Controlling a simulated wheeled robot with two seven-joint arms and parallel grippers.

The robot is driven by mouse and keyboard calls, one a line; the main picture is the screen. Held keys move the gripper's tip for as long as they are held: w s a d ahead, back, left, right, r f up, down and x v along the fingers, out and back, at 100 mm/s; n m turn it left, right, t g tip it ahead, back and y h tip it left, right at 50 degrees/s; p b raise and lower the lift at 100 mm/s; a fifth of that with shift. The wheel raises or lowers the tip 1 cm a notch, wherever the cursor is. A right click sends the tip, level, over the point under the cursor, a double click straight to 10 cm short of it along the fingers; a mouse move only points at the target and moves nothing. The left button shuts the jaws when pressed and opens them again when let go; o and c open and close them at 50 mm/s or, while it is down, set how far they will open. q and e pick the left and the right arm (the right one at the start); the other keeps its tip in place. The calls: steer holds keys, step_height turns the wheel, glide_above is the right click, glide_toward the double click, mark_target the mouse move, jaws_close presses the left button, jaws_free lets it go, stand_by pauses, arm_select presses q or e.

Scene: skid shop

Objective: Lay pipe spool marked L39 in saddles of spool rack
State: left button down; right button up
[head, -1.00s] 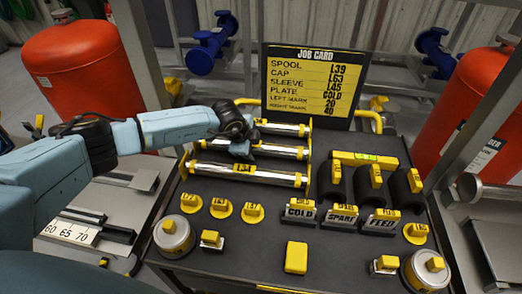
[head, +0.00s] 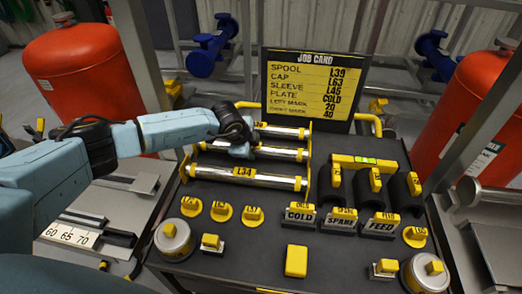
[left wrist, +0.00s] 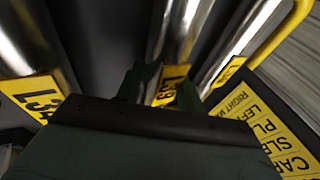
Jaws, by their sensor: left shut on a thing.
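Three shiny pipe spools with yellow tags lie side by side on a black cart top. The middle spool (head: 283,153) bears the tag L39 (left wrist: 171,88), read in the left wrist view. The front spool (head: 275,181) is tagged L34; the back spool (head: 288,131) has a tag I cannot read fully. My left gripper (head: 241,150) reaches down over the middle spool, its fingers (left wrist: 162,88) on either side of the L39 tag, shut on that spool. The spool still lies between its neighbours. The finger contact is partly hidden. No spool rack with saddles is clearly identifiable.
A job card board (head: 313,90) stands behind the spools. Dark sleeves (head: 369,188), tagged plates (head: 338,218) and caps (head: 221,211) crowd the cart's right and front. Left is a bench with a number scale (head: 72,235). Red tanks (head: 80,75) flank the cart.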

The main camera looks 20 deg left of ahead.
arm_select(q)
steer(key=shift+r+p, duration=2.6)
steer(key=shift+r, duration=0.75)
